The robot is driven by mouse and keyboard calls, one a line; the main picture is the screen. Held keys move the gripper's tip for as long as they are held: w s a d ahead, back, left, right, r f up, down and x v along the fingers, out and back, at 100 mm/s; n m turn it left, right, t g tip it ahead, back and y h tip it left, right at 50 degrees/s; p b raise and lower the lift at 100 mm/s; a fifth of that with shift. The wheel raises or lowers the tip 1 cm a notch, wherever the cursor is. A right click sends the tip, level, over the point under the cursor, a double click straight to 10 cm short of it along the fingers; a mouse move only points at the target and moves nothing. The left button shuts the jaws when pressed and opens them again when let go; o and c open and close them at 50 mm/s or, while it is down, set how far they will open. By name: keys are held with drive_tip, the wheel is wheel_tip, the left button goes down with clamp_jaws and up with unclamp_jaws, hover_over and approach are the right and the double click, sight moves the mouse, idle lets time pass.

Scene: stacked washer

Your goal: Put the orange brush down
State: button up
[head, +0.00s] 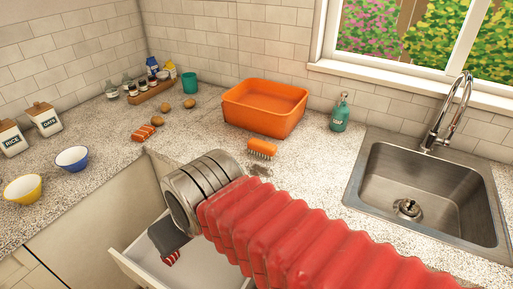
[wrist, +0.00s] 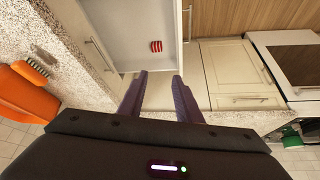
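In the wrist view the brush (wrist: 30,70) is at the left, beside the tub (wrist: 22,104). My gripper (wrist: 159,76) is open, with two dark fingers apart and nothing between them. It is away from the brush, over the open white drawer (head: 132,262) below the counter edge. In the head view my gripper's fingers are mostly hidden.
A red-and-white striped item (wrist: 156,46) lies in the drawer. A soap bottle (head: 340,113) and the sink (head: 425,185) are to the right. Bowls (head: 72,158), canisters (head: 44,118), potatoes and a jar rack (head: 152,88) are at the left.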

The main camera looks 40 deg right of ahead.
drive_tip(key=shift+o, duration=0.2)
